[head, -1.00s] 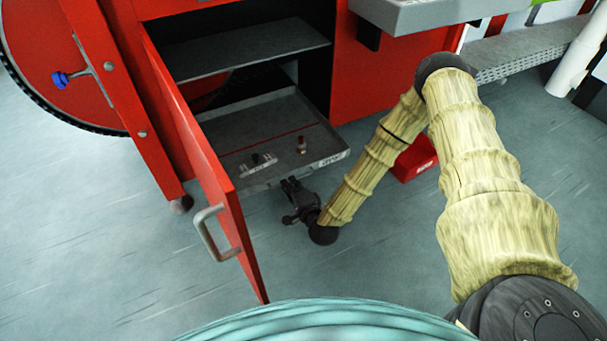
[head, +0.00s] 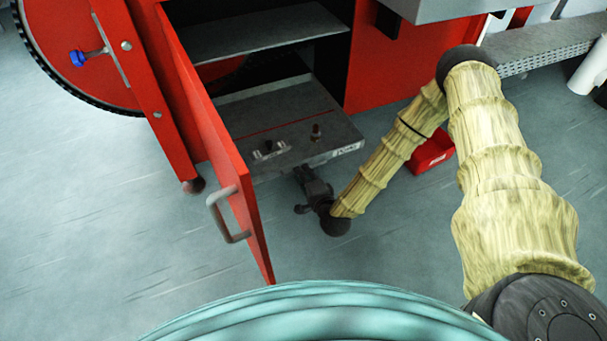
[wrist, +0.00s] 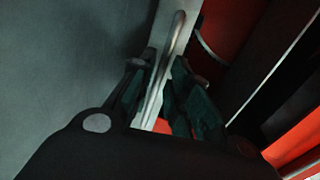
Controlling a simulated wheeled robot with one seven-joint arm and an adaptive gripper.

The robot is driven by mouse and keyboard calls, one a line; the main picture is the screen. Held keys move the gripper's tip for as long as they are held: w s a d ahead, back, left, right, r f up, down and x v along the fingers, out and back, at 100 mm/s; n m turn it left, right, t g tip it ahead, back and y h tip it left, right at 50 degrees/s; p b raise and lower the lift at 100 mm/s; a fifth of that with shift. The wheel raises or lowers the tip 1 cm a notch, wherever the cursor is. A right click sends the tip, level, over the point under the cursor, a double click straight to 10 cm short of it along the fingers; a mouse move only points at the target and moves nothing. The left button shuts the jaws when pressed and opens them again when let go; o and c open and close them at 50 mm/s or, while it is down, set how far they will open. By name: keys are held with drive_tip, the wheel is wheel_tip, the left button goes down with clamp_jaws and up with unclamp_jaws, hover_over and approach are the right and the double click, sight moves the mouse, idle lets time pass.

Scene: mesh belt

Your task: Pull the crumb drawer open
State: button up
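The crumb drawer (head: 290,122) is a shallow grey tray low in the red cabinet, standing partly out past the shelf above. Its front edge with a small white label faces me. My gripper (head: 304,176) is low, at the drawer's front edge in the head view, and partly blocks it. In the wrist view, a grey bar handle (wrist: 176,38) runs between the two dark fingers of my gripper (wrist: 168,72). The fingers stand apart with some room beside the bar. I cannot tell whether either finger touches it.
The red cabinet door (head: 222,150) with its grey handle (head: 222,215) stands open left of the drawer. Two small objects, one dark-topped (head: 268,149) and one brownish (head: 316,131), sit in the drawer. A red bin (head: 432,152) is behind my arm. The floor in front is clear.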

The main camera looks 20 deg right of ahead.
drive_tip(key=v, duration=1.2)
drive_tip(key=shift+a, duration=0.1)
drive_tip(key=s+a+f+n+g+y+p, duration=0.1)
drive_tip(key=s+a+f+n+g+p, duration=0.1)
drive_tip(key=s+a+f+n+g, duration=0.25)
drive_tip(key=s+a+f+n+g+y+p, duration=0.1)
drive_tip(key=s+a+n+g, duration=0.3)
drive_tip(key=s, duration=0.3)
drive_tip(key=s+d+r+n+g+h+p, duration=0.1)
drive_tip(key=s+d+n+g+h+p, duration=0.1)
drive_tip(key=s+d+n+g, duration=0.35)
drive_tip(key=s+d+r+n+g+h+p, duration=0.1)
drive_tip(key=s+d+n+g+p, duration=0.15)
drive_tip(key=s, duration=0.65)
wheel_tip(320, 180, up, 38)
drive_tip(key=p, duration=3.6)
drive_tip(key=shift+t+p, duration=0.4)
drive_tip(key=shift+t, duration=0.05)
